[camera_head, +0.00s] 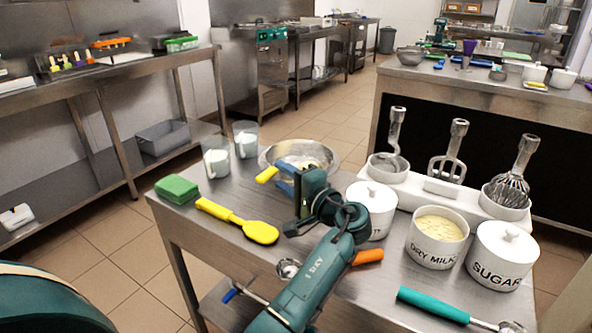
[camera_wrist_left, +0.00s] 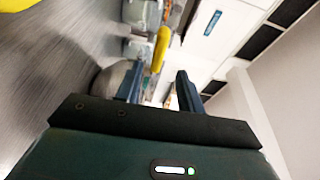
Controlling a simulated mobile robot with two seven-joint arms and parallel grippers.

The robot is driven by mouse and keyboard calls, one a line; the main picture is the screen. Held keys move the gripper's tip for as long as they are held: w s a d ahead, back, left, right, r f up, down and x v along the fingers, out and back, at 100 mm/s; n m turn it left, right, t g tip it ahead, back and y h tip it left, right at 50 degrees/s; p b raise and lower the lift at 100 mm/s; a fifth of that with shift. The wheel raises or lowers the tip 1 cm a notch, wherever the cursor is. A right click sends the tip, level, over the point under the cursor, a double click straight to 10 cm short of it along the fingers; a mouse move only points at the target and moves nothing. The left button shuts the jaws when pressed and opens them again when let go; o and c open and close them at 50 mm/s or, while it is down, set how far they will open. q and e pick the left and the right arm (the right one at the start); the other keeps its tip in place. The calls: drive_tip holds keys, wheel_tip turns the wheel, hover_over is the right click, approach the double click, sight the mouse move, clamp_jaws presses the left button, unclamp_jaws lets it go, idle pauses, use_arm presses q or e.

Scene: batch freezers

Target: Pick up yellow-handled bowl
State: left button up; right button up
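The yellow-handled bowl (camera_head: 312,152) is a shiny metal bowl on the steel table, with pale contents. Its yellow handle (camera_head: 267,174) sticks out at the front left. My left gripper (camera_head: 281,177) is at the bowl's near side, its blue fingers close to the handle, and it hides part of the rim. In the left wrist view, the fingers of this gripper (camera_wrist_left: 161,77) are apart. The yellow handle (camera_wrist_left: 160,48) shows beyond the gap between them, and the bowl (camera_wrist_left: 112,80) is at the left finger. My right gripper is not in view.
Two clear cups (camera_head: 216,158) stand left of the bowl. A lidded white jar (camera_head: 374,205), the dry milk pot (camera_head: 437,240), the sugar pot (camera_head: 500,258) and a whisk stand (camera_head: 440,190) crowd the right.

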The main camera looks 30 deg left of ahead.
sight(274, 174)
use_arm(q)
drive_tip(key=shift+s+f+x, duration=0.1)
drive_tip(key=shift+x, duration=1.3)
drive_tip(key=shift+s+f+x, duration=0.15)
drive_tip(key=shift+x, duration=1.2)
drive_tip(key=shift+a, duration=0.1)
drive_tip(key=shift+c, duration=0.4)
clamp_jaws()
drive_tip(key=shift+r, duration=0.1)
